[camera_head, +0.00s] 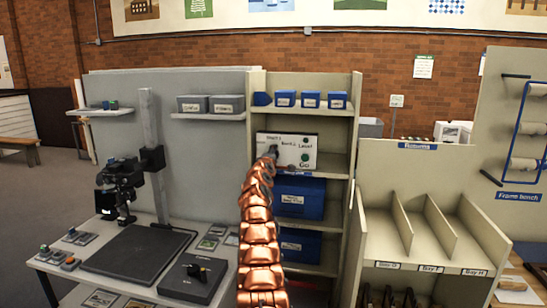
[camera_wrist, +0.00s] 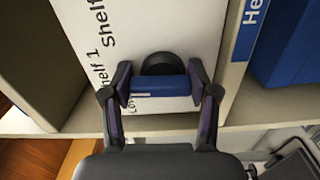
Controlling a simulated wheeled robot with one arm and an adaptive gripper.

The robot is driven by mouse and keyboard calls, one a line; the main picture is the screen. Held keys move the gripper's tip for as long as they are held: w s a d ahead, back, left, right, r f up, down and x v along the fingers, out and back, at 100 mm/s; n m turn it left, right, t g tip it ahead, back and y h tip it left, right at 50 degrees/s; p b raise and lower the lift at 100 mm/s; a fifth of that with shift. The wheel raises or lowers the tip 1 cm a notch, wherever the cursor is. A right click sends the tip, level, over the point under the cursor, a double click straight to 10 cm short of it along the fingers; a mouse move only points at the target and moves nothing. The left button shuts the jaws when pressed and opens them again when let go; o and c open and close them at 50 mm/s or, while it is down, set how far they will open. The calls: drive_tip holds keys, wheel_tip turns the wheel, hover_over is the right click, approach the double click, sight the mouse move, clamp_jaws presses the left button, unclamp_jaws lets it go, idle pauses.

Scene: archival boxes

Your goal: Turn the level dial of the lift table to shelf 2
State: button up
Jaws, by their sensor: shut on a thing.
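The level dial (camera_wrist: 160,86) shows in the wrist view as a blue bar with a thin white line, in front of a dark round base. My gripper (camera_wrist: 160,92) has one finger at each end of the bar and is shut on it. The white control panel (camera_head: 294,140) stands on a shelf of the cabinet in the head view, with my gripper (camera_head: 271,152) at its left part, covering the dial. In the wrist view the labels "Shelf 1" and "Shelf" run sideways at upper left; other lettering is partly hidden. I cannot tell which label the dial points to.
The panel has a green Go button (camera_head: 304,158) right of my gripper. Blue boxes (camera_head: 299,197) sit on the shelves below, smaller blue boxes (camera_head: 310,100) above. A workbench (camera_head: 60,270) with a camera stand (camera_head: 150,150) is at left, a divided rack (camera_head: 425,225) at right.

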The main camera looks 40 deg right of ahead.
drive_tip(key=shift+m, duration=1)
drive_tip(key=m+p, duration=0.1)
drive_tip(key=m, duration=0.3)
drive_tip(key=shift+f, duration=0.1)
drive_tip(key=shift+f+m+p, duration=0.25)
drive_tip(key=shift+m+p, duration=0.2)
drive_tip(key=shift+m, duration=1.15)
drive_tip(key=o, duration=1.2)
drive_tip(key=shift+c, duration=0.2)
drive_tip(key=shift+r, duration=0.1)
